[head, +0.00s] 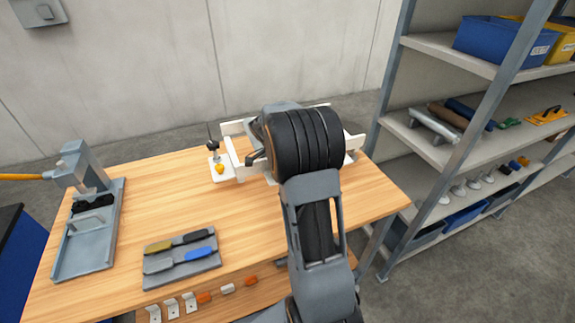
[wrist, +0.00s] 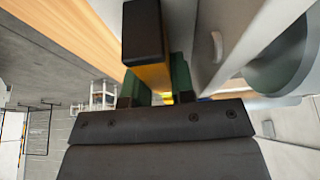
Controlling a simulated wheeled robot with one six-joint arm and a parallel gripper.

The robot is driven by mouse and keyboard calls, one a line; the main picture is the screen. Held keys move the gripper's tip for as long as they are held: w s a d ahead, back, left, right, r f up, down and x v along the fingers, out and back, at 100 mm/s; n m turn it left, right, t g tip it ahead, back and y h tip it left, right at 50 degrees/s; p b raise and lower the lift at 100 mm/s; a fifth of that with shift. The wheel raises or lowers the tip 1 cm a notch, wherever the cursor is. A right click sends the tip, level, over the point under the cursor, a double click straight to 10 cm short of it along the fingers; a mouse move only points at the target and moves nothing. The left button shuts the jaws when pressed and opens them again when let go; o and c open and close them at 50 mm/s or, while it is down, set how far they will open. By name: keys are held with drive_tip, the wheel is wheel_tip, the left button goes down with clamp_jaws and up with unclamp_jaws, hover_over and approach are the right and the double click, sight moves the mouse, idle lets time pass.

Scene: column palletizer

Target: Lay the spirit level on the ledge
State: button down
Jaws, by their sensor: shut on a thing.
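My gripper (wrist: 156,88) shows in the wrist view, with a green-sided finger on each side of the spirit level. It is shut on the spirit level (wrist: 154,75), which has a yellow body and what looks like a black end (wrist: 142,30). In the head view my own arm hides the gripper and the level. A white frame (head: 236,127) stands at the back of the wooden table, partly behind my arm. A pale surface (wrist: 205,35) runs close beside the level in the wrist view. I cannot tell whether it is the ledge, or whether the level touches it.
The wooden table (head: 150,215) holds a grey tool tray (head: 180,272) and a grey press-like device (head: 88,225) at left. A small white stand with a yellow knob (head: 219,169) is beside the frame. Loaded shelves (head: 440,45) stand at right. The table's middle is clear.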

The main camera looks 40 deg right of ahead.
drive_tip(key=shift+f, duration=0.15)
drive_tip(key=c, duration=1.2)
unclamp_jaws()
drive_tip(key=shift+c, duration=0.2)
